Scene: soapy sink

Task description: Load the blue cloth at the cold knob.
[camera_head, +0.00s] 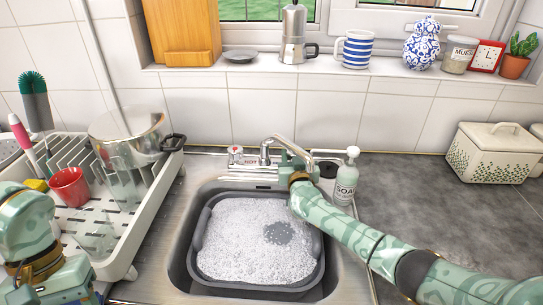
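The tap (266,150) stands behind the sink basin, with a knob (235,153) at its left beside the word HOT. My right arm reaches up from the lower right, and my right gripper (287,150) is at the tap's right side. It covers the place where a cold knob could be, and no cold knob shows. Its fingers are too small and hidden to tell open from shut. No blue cloth can be made out. A grey speckled patch (278,233) shows in the foam; I cannot tell what it is. My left arm is at the lower left, its fingers out of view.
A grey tub (205,278) full of foam sits in the metal sink. A white dish rack (148,235) with a pot (130,135) and red cup (69,187) stands left. A soap bottle (346,180) stands close to my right arm. The right counter (440,215) has free room.

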